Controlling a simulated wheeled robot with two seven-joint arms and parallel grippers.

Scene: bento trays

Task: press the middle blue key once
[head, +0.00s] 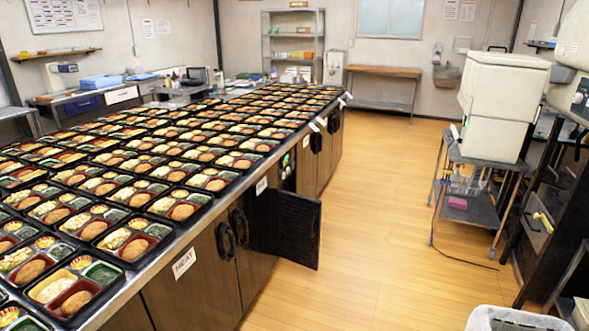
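I cannot make out any blue key in the head view. Neither of my grippers is in view.
The long counter (215,199) on the left is covered with rows of filled bento trays (127,240). A grey cart (482,208) carries a large white box (497,105). A white bin (512,319) stands at the bottom right. The wooden floor (385,200) between is clear.

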